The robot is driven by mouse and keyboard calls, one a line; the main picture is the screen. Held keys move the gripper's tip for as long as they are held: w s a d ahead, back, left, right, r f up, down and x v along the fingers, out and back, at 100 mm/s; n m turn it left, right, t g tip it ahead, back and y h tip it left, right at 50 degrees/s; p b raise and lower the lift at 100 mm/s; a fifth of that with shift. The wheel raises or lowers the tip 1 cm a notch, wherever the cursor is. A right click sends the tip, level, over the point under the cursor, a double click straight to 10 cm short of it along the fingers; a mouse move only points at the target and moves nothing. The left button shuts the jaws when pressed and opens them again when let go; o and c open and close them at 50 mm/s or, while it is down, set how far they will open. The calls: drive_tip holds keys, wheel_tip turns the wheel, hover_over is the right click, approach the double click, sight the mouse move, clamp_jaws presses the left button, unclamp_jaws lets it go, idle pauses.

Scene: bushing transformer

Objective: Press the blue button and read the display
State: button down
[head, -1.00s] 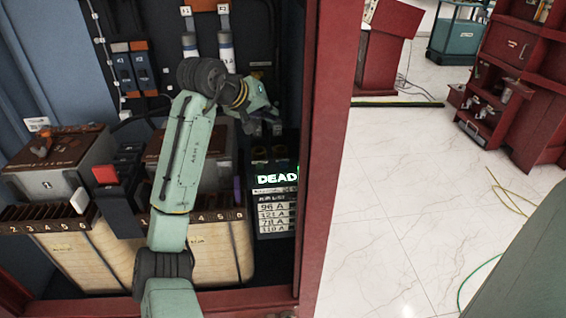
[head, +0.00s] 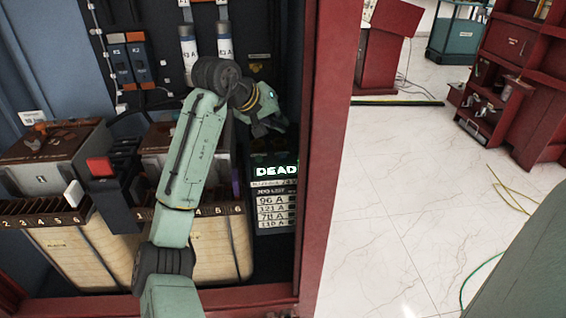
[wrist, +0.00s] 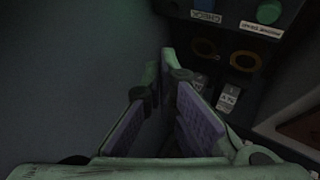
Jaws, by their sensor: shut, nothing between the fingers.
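A display (head: 276,171) in the head view shows "DEAD" in lit letters, on a dark panel at the cabinet's lower right. My gripper (head: 270,130) is above the display and hides the part of the panel behind it. In the wrist view my gripper (wrist: 170,62) is shut and empty, clear of the panel. A blue button (wrist: 207,4) is cut off by the top edge of the wrist view, above a white label. A green button (wrist: 268,12) is to its right, above another label. My fingertips are lower left of both buttons and apart from them.
A list plate (head: 271,212) with several current values is below the display. The red cabinet frame (head: 322,150) stands close on the right. A switch with a red top (head: 101,166) and battery-like boxes (head: 60,155) are on the left. Two yellow rings (wrist: 242,61) are below the buttons.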

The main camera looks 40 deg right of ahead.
drive_tip(key=b, duration=0.3)
hover_over(280, 155)
wheel_tip(280, 155, down, 4)
drive_tip(key=shift+d+f, duration=0.1)
drive_tip(key=shift+f, duration=0.8)
drive_tip(key=shift+f, duration=0.2)
idle(0.3)
drive_tip(key=shift+f, duration=0.25)
drive_tip(key=shift+f, duration=0.45)
idle(0.8)
drive_tip(key=shift+r, duration=0.1)
drive_tip(key=shift+r+p, duration=0.8)
drive_tip(key=shift+p, duration=0.25)
drive_tip(key=shift+r, duration=0.1)
